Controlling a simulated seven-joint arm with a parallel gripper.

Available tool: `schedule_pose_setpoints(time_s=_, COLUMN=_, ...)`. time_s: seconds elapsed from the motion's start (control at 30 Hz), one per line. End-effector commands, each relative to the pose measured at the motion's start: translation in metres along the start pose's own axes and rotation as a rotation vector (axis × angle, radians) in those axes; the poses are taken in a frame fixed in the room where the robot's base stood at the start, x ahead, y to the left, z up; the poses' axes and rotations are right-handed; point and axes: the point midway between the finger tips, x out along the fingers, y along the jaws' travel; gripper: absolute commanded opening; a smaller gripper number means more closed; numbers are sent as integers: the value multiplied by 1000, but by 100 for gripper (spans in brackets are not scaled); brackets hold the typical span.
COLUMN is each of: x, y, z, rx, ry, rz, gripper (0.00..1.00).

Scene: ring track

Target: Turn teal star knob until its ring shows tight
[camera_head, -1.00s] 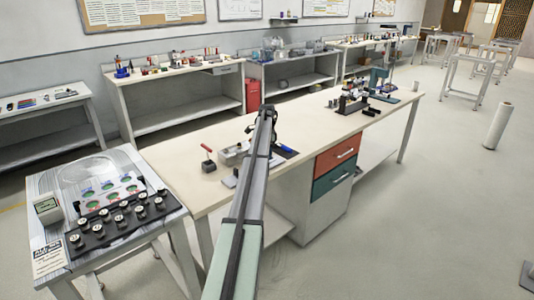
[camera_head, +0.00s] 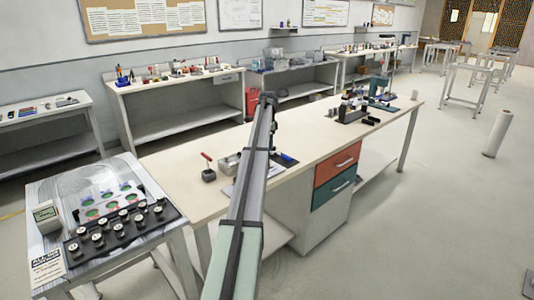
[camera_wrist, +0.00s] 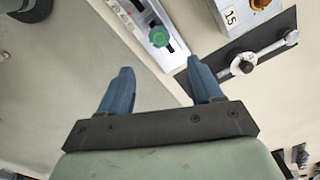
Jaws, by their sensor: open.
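A green-teal star knob (camera_wrist: 158,38) sits on a pale grey fixture (camera_wrist: 140,14) with a dark slot, at the top middle of the wrist view. My gripper (camera_wrist: 160,64) has its two blue fingers spread apart with nothing between them. The knob lies beyond the fingertips, roughly in line with the gap. I cannot make out a ring mark or its reading at this size. In the head view my arm reaches over the bench, and its far end (camera_head: 267,98) is small. The knob cannot be picked out there.
Right of the knob in the wrist view are a box marked 15 (camera_wrist: 238,14) and a dark plate with a lever (camera_wrist: 255,55). The long bench (camera_head: 190,175) holds a red-handled block (camera_head: 208,172). A side table with dials (camera_head: 110,235) stands at left.

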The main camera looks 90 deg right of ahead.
Motion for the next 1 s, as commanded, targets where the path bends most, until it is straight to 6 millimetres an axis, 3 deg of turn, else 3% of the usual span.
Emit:
schedule_pose_setpoints(time_s=0.1, x=-19, y=-1, z=0, rx=0, ry=1, rz=-2, gripper=65)
schedule_pose_setpoints(time_s=0.33, x=-36, y=0, z=0, rx=0, ry=0, rz=-1, gripper=65)
schedule_pose_setpoints(time_s=1.0, x=-38, y=0, z=1, rx=-2, ry=0, rz=-1, gripper=65)
